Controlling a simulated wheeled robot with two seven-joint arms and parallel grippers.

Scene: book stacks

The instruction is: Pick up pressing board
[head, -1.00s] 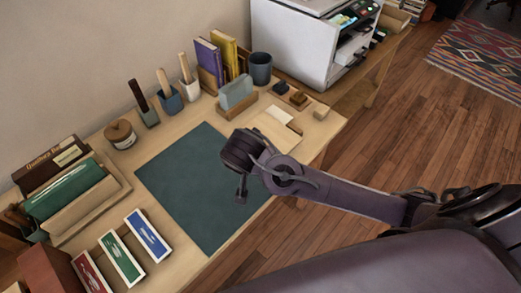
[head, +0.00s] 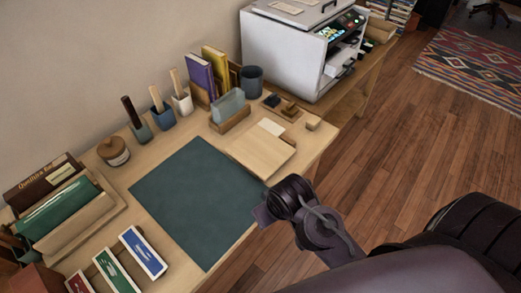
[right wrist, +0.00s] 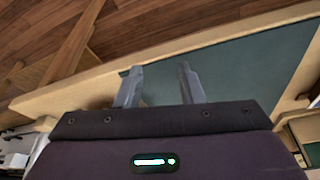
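A flat, pale wooden board (head: 258,152), which I take to be the pressing board, lies on the desk just beyond the right part of the dark green mat (head: 190,200). A small white card (head: 271,127) is at its far edge. My right gripper (head: 264,212) is at the desk's front edge, beside the mat's near right side and apart from the board. In the right wrist view its two fingers (right wrist: 158,72) are spread with nothing between them, and the mat (right wrist: 240,68) shows past them. I cannot identify the board in that view. My left gripper is not in view.
Behind the board stand a grey-blue block in a wooden holder (head: 230,112), upright books (head: 200,75) and a dark cup (head: 252,80). Small stamps (head: 290,109) sit to its right. The mat is clear.

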